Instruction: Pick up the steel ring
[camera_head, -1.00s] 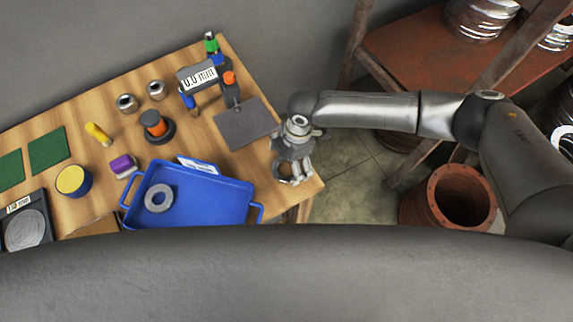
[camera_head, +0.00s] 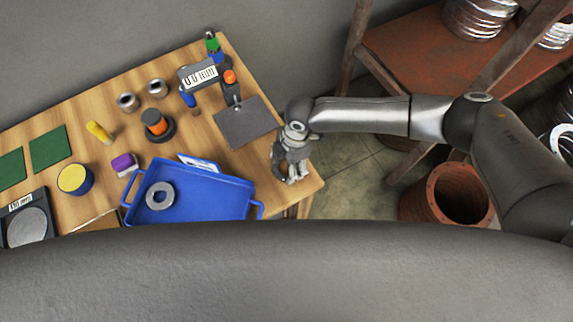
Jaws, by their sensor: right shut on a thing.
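My right gripper (camera_head: 291,179) points down at the right end of the wooden table. Its fingers are shut on a small grey metal piece, most likely a steel ring, which the fingers largely hide. I cannot tell whether it still touches the table. A grey metal ring (camera_head: 160,196) lies flat in the blue tray (camera_head: 225,203), left of the gripper and apart from it. Two short hollow steel pieces (camera_head: 128,102) stand at the back of the table. My left gripper is not in view.
A gauge with a display (camera_head: 199,76) and a dark plate (camera_head: 246,123) are on the wooden table (camera_head: 85,108), left of my right arm. A purple-and-white block (camera_head: 123,165) and a yellow-topped tin (camera_head: 75,179) are farther left. A rusty drum (camera_head: 447,196) stands at the right.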

